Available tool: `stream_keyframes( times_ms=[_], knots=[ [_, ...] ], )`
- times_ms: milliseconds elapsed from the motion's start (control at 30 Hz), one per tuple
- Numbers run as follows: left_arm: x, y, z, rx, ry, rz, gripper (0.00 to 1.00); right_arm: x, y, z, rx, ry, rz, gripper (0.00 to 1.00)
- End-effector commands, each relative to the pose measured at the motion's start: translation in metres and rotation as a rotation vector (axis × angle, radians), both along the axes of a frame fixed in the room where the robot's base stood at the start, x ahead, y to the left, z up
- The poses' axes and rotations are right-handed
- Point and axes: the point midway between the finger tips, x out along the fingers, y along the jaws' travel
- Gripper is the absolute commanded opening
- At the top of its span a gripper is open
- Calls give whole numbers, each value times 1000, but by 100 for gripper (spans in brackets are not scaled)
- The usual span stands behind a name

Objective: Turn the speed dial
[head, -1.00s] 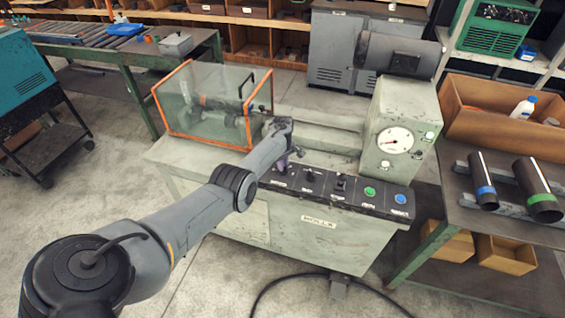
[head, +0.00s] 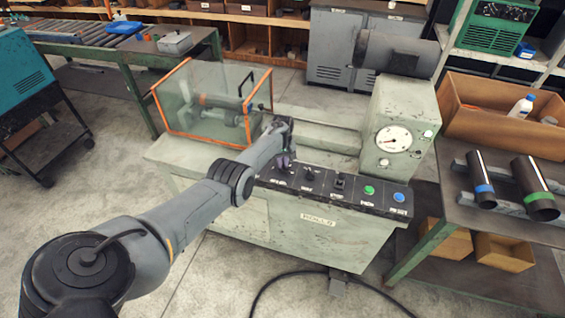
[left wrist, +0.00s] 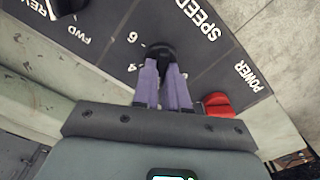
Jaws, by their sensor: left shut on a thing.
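The speed dial (left wrist: 160,48) is a small black knob on the dark panel, beside the SPEED label and the numbers 6 and 4. My left gripper (left wrist: 162,68) has its purple fingers shut on the dial, from the lower side of the left wrist view. In the head view my left gripper (head: 282,160) is at the left end of the control panel (head: 325,192), pointing down. There the wrist and fingers hide the dial. The dial's pointer mark cannot be made out. My right gripper is in neither view.
A red power switch (left wrist: 217,104) sits close beside the fingers. Other switches, a green button (head: 369,190) and a blue button (head: 399,197) line the panel to the right. A clear orange-framed guard (head: 195,100) stands behind my left wrist.

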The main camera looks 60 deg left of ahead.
Motion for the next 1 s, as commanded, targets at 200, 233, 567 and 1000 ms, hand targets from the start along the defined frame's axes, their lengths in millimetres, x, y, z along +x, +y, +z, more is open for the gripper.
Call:
stream_keyframes(
  times_ms=[200, 233, 567, 1000],
  knots=[
    [0, 0, -1, 0, 0, 1, 0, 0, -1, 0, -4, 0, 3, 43],
    [0, 0, -1, 0, 0, 1, 14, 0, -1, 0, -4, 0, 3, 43],
    [0, 0, 0, 0, 0, 2, 38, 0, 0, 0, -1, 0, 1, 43],
    [0, 0, 38, 2, -1, 2, 38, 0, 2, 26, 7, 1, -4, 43]
  ],
)
